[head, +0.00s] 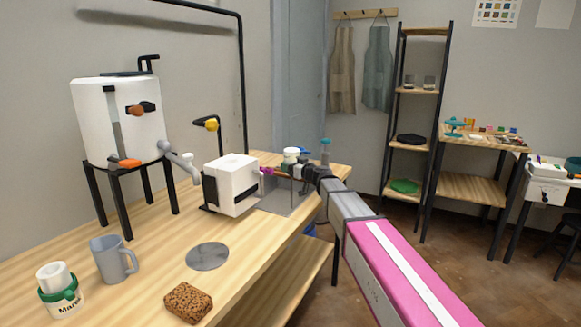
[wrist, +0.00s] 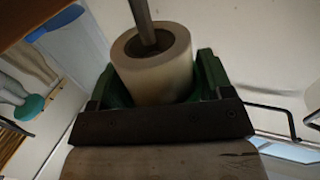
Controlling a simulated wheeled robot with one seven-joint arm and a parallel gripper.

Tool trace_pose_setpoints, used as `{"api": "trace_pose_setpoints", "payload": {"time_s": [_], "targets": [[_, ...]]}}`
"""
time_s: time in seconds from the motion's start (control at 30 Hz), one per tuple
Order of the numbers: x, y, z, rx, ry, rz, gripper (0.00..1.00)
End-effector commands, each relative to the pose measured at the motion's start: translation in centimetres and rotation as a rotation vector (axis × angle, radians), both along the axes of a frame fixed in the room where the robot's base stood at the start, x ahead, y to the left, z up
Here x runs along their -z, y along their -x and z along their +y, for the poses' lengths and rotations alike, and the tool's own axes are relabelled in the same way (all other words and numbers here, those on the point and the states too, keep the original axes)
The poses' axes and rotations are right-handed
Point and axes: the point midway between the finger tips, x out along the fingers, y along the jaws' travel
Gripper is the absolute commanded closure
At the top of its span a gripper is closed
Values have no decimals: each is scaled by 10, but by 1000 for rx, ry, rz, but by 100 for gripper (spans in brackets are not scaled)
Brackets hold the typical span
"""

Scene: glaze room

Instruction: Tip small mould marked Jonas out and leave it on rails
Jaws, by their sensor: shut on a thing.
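My gripper (head: 308,172) reaches over the far end of the bench in the head view. In the wrist view its dark jaw edge is shut on a small white round mould (wrist: 135,82) with a green band (wrist: 212,72). The mould's open end shows, and a grey column (wrist: 147,20) runs from its hollow to the top edge; I cannot tell whether it is pouring slip or a rod. No name on this mould is readable. A grey tray (head: 272,207) with thin dark supports lies below the gripper. The rails are too small and covered to make out clearly.
Another small green-banded mould (head: 61,305), labelled "Mar…", stands front left beside a grey-blue mug (head: 111,259) and a brown sponge (head: 188,303). A white block (head: 238,190) stands left of the gripper. A white tank (head: 108,120) with a spout stands behind.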

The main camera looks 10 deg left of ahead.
Motion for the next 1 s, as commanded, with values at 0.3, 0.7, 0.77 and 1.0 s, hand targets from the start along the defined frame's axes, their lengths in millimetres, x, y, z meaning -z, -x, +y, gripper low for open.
{"api": "trace_pose_setpoints", "payload": {"time_s": [0.3, 0.7, 0.77, 1.0], "targets": [[4, -16, -5, -1, -2, 1, 65], [10, -38, -13, 0, -3, 2, 65], [11, -41, -14, 0, -3, 2, 65], [14, -53, -18, -1, -3, 2, 65]]}}
